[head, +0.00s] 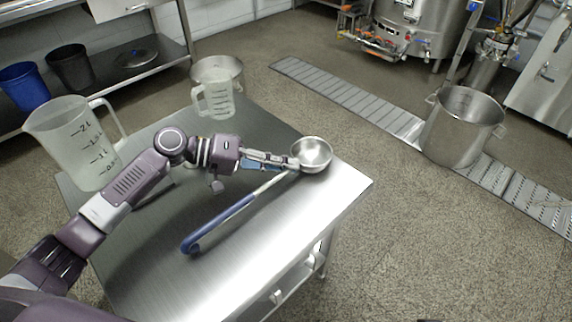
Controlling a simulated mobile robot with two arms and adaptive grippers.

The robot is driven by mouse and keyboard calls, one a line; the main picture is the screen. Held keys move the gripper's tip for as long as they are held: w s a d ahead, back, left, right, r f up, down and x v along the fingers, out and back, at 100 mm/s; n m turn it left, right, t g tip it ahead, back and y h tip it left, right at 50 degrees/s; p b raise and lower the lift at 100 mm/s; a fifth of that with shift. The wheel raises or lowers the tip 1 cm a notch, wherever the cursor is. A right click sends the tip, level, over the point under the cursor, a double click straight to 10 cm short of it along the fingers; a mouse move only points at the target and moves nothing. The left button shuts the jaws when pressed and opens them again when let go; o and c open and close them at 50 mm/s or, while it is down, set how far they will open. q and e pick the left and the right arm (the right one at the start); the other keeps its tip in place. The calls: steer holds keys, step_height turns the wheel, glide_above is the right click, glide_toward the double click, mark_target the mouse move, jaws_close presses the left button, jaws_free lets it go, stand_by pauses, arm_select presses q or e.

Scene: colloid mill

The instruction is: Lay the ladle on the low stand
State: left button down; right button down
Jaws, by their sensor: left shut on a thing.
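The ladle has a round steel bowl (312,154), a thin steel shaft and a blue handle (225,218) with a hooked end. My left gripper (288,163) is shut on the ladle's shaft just beside the bowl. The ladle lies slantwise over the steel-topped stand (270,265), bowl toward the far right corner and hook toward the near left. I cannot tell whether it touches the top or hangs slightly above it. No other low stand is clearly seen. My right gripper is not in view.
A large clear measuring jug (75,145) stands at the left and a smaller jug (216,98) at the back of the top. A steel pot (218,70) is behind it. A big pot (462,127) stands at the right by a floor drain (350,98). The top's front right is clear.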

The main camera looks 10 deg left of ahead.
arm_select(q)
steer(key=c, duration=2.1)
jaws_free()
steer(key=v, duration=1.2)
steer(key=shift+r+p, duration=0.1)
steer(key=shift+p, duration=0.3)
